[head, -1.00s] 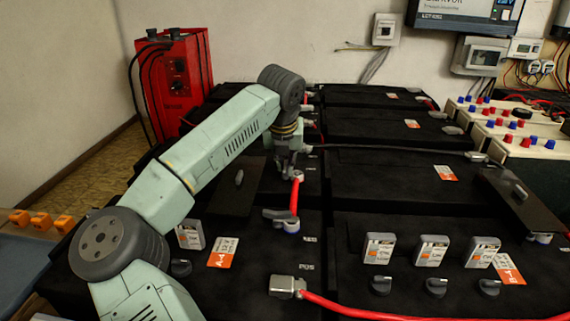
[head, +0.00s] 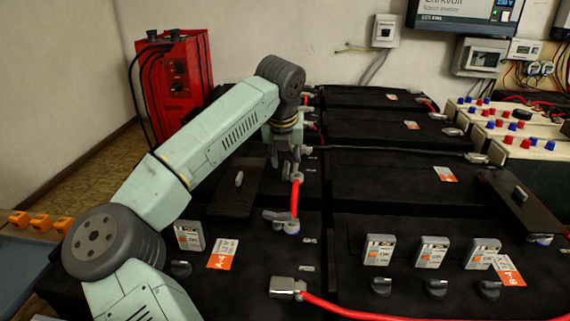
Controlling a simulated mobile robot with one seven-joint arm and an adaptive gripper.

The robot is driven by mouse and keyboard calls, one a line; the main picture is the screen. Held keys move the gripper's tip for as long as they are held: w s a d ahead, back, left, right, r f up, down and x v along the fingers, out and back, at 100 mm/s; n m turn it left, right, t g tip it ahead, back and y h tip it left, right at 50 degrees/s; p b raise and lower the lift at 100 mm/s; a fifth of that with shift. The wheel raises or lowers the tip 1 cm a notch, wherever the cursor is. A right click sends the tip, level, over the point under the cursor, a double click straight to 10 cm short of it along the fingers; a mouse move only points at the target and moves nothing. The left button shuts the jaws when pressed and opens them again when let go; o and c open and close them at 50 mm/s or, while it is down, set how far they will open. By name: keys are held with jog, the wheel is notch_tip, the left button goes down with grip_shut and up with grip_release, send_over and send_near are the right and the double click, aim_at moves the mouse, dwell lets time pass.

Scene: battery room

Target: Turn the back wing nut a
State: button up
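A short red cable (head: 294,198) joins two terminals on the left battery blocks. At its front end sits a grey wing nut (head: 278,217) above a blue terminal part. At its back end is a small grey terminal (head: 296,177), where the back wing nut is hard to make out. My gripper (head: 285,168) points down right at this back end, slightly left of the terminal. Its fingers are small and dark in this view, and I cannot tell whether they touch the nut or how far apart they are.
Black batteries fill the bench, with grey knobs and tags on the front ones. Dark raised plates stand at left (head: 236,190) and right (head: 519,204). A long red cable (head: 400,317) runs along the front. A red charger (head: 174,85) stands at the back left.

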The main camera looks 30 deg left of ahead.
jog(key=v, duration=0.9)
jog(key=shift+s+r, duration=0.15)
jog(key=shift+r, duration=0.2)
jog(key=shift+d, duration=0.1)
